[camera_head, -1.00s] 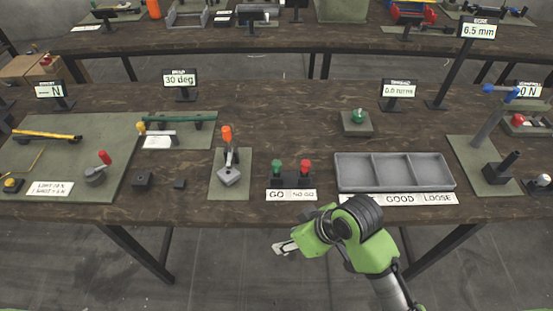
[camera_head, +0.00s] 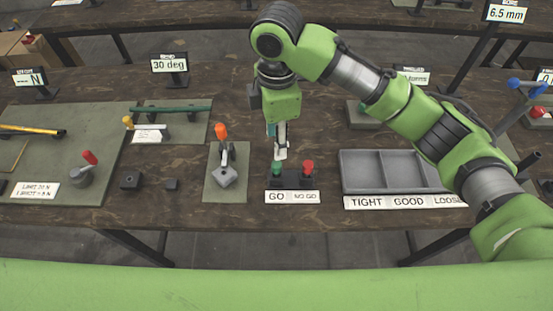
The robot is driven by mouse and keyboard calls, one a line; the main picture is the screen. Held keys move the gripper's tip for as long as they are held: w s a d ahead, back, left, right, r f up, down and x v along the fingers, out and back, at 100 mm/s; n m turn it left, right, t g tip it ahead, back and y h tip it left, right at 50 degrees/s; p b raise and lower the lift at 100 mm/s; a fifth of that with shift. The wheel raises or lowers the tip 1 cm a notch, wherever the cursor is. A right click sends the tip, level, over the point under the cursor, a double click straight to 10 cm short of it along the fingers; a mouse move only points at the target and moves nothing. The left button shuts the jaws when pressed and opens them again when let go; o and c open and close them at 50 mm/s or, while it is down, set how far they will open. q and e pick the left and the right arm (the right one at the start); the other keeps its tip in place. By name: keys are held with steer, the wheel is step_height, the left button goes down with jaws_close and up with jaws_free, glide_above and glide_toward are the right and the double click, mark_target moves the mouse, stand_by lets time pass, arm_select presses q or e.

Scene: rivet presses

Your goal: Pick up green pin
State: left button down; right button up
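The green pin (camera_head: 277,168) stands upright in the left hole of a dark block (camera_head: 292,183), above the word GO on the label. A red pin (camera_head: 307,168) stands to its right, over NO GO. My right gripper (camera_head: 281,154) points down just above and slightly behind the green pin. Its fingers show edge-on, so I cannot tell whether they are open or touching the pin. My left gripper is out of view.
A grey three-part tray (camera_head: 388,191) labelled TIGHT, GOOD, LOOSE lies to the right, partly under my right arm. An orange-handled clamp (camera_head: 222,150) on a green plate stands to the left. Small dark blocks (camera_head: 131,180) lie further left.

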mark_target(277, 164)
step_height(277, 164, down, 8)
steer(key=shift+f+p, duration=0.1)
steer(key=shift+p, duration=0.65)
steer(key=f, duration=0.1)
steer(key=f+p, duration=0.1)
steer(key=f, duration=0.1)
steer(key=f+p, duration=0.1)
steer(key=shift+w+f, duration=0.25)
steer(key=shift+f, duration=0.4)
jaws_close()
